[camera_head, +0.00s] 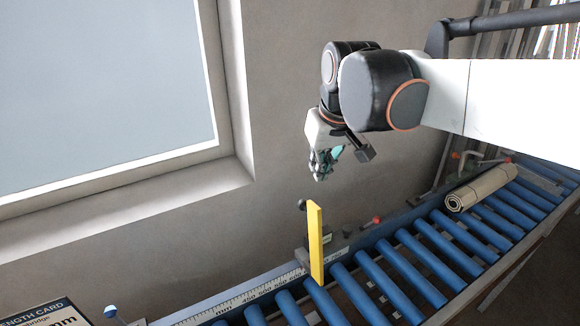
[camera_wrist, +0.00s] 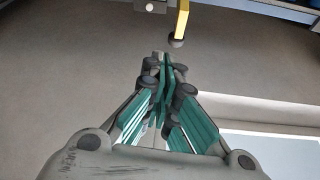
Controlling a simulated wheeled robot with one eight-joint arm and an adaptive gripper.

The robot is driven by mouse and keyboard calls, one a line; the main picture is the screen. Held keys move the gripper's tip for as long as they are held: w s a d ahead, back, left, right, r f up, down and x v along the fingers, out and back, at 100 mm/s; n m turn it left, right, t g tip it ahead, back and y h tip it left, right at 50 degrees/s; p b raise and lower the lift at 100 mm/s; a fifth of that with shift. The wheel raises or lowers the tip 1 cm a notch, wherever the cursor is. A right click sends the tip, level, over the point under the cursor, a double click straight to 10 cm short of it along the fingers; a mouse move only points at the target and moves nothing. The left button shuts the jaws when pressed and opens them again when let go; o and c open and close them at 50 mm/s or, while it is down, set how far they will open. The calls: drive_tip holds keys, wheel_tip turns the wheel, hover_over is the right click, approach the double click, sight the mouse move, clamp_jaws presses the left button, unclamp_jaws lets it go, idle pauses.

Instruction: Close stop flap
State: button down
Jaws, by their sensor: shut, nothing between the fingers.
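The stop flap is a yellow upright plate (camera_head: 316,243) on the near side of a stop block at the back rail of the roller conveyor. It stands up over the blue rollers. In the wrist view the yellow flap (camera_wrist: 182,20) shows at the top edge, with a dark round knob (camera_wrist: 176,43) by its end. My gripper (camera_head: 319,178) hangs above the flap, apart from it, pointing down. In the wrist view my gripper (camera_wrist: 163,62) has its green-padded fingers together at the tips, with nothing between them.
A ruler scale (camera_head: 246,300) runs along the back rail. A rolled beige mat (camera_head: 481,188) lies on the rollers at the right. A red-knobbed lever (camera_head: 375,221) stands right of the flap. A wall with a window is close behind. A length card (camera_head: 45,316) is at the lower left.

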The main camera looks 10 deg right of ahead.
drive_tip(key=w+a+f+n+g, duration=0.1)
drive_tip(key=w+a, duration=0.4)
drive_tip(key=w, duration=0.2)
wheel_tip(320, 180, down, 9)
drive_tip(key=s+d+p, duration=0.1)
drive_tip(key=shift+s+f+g+p, duration=0.2)
drive_tip(key=shift+s+g+p, duration=0.1)
drive_tip(key=shift+p, duration=0.05)
drive_tip(key=shift+s+d, duration=0.1)
drive_tip(key=shift+s, duration=0.05)
idle(0.4)
